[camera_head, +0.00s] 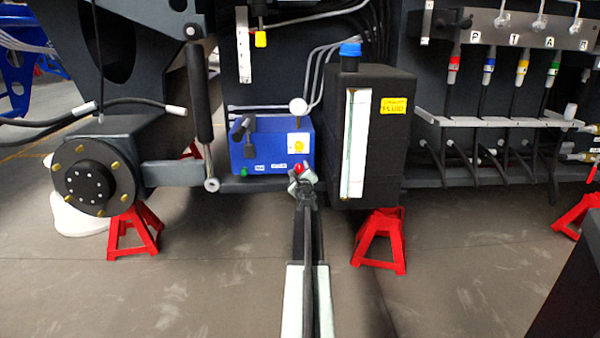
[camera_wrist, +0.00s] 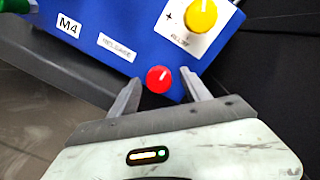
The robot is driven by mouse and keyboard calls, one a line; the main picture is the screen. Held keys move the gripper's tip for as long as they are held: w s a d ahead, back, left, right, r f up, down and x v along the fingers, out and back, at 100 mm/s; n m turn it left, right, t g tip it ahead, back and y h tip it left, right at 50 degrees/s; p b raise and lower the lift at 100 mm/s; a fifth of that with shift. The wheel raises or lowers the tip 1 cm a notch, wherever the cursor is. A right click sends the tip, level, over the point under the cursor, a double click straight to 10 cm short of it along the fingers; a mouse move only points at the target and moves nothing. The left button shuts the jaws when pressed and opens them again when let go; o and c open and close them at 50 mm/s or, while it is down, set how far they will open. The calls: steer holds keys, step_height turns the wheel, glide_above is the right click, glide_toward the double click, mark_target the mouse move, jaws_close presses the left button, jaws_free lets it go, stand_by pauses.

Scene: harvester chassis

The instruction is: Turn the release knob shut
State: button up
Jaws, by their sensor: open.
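The release knob (camera_wrist: 160,79) is a small red round knob on the front of the blue box (camera_head: 270,160), by the lower edge. In the wrist view it sits under a white RELEASE label (camera_wrist: 117,47). My gripper (camera_wrist: 162,92) is open, with one finger on each side of the knob. I cannot tell whether the fingers touch it. In the head view the red knob (camera_head: 299,168) shows just above my gripper (camera_head: 301,184). The knob's turn position cannot be made out.
A yellow relief knob (camera_wrist: 200,15) is on the box face above, and a green knob (camera_head: 244,171) is at its lower left. A black fluid tank (camera_head: 385,150) with a blue cap stands right of the box. Red stands (camera_head: 381,240) hold the chassis. The floor in front is clear.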

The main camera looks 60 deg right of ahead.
steer(key=v, duration=0.7)
steer(key=shift+s, duration=0.2)
steer(key=shift+a, duration=0.15)
